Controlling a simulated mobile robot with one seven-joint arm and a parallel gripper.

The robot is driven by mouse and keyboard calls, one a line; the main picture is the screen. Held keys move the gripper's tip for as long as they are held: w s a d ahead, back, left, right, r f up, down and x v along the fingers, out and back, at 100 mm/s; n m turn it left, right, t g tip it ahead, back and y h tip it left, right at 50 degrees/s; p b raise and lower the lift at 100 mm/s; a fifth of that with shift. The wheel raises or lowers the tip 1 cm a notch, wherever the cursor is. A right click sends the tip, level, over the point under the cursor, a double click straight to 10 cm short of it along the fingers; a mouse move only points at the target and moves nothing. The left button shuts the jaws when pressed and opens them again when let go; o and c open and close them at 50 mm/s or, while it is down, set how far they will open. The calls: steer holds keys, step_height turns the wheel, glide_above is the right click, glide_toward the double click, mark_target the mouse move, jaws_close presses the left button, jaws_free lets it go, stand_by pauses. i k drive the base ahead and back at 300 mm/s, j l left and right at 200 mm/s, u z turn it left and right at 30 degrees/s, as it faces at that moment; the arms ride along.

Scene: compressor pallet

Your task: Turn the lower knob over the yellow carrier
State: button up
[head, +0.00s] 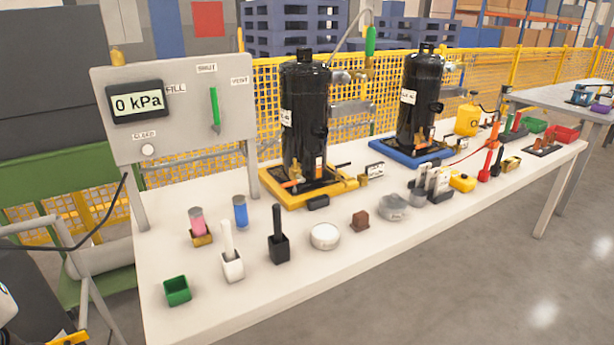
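The yellow carrier (353,184) lies on the white table with a tall black compressor (305,125) upright on it. A silver round fitting (341,77) shows beside the compressor's upper right, with brass parts next to it and a green handle (371,41) above on a curved hose. A grey bar (352,109) shows lower down behind the compressor. Small orange and brass fittings (296,175) sit low at the compressor's foot. The parts are too small to tell which is the lower knob. My gripper is not in view.
A panel (180,100) reading 0 kPa, with a green lever, stands at the left. A blue carrier (378,147) with a second black compressor stands to the right. Cups, holders and small tools line the table's front. A yellow mesh fence (270,105) runs behind.

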mark_target(371, 109)
steer(key=i+l+z, duration=0.35)
steer(key=i+l, duration=0.5)
steer(key=i+l+z, duration=0.3)
steer(key=i+l, duration=0.55)
steer(key=i, duration=0.15)
